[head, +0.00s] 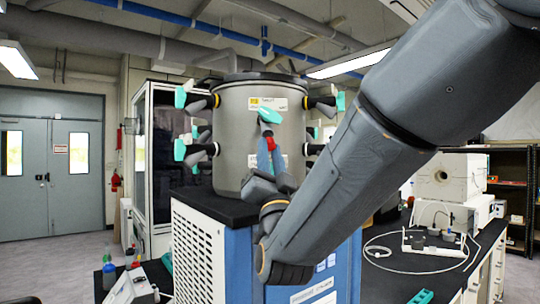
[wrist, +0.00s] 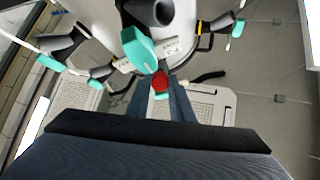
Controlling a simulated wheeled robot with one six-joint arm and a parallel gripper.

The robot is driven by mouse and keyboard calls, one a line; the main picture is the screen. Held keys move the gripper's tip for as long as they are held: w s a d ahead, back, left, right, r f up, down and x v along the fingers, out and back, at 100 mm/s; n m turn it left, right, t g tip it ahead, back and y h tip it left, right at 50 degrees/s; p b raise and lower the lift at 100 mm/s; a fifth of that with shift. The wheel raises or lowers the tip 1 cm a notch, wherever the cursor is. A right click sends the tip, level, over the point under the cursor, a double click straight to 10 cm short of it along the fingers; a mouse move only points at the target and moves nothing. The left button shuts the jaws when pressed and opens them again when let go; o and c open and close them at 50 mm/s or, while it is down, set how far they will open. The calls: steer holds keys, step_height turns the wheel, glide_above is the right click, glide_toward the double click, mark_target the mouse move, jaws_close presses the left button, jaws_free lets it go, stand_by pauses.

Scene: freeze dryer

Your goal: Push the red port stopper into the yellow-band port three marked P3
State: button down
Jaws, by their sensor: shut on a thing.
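The red port stopper (head: 271,142) is pinched between the fingertips of my gripper (head: 270,153), in front of the grey drum (head: 232,125). In the wrist view the red stopper (wrist: 160,83) shows between the two fingers, close below a teal valve handle (wrist: 140,50). The front valve's teal handle (head: 270,116) is just above the stopper in the head view. I cannot tell if the stopper touches a port. Yellowish bands show on side ports, such as one at the right in the wrist view (wrist: 198,27). The P3 mark is not readable, and the port opening is hidden.
Several valves with teal handles stick out around the drum, such as the lower left one (head: 180,150). The drum stands on a black top (head: 205,199) over a blue and white cabinet (head: 205,255). A side bench (head: 400,270) with equipment is at the right.

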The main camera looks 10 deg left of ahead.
steer(key=shift+w+a+r+b, duration=0.15)
steer(key=shift+w+r+b, duration=0.15)
steer(key=shift+w+r, duration=0.2)
stand_by(0.7)
steer(key=c, duration=1.5)
jaws_free()
steer(key=shift+b+v, duration=1.7)
steer(key=shift+v, duration=2.2)
steer(key=b+v, duration=0.4)
steer(key=v, duration=0.3)
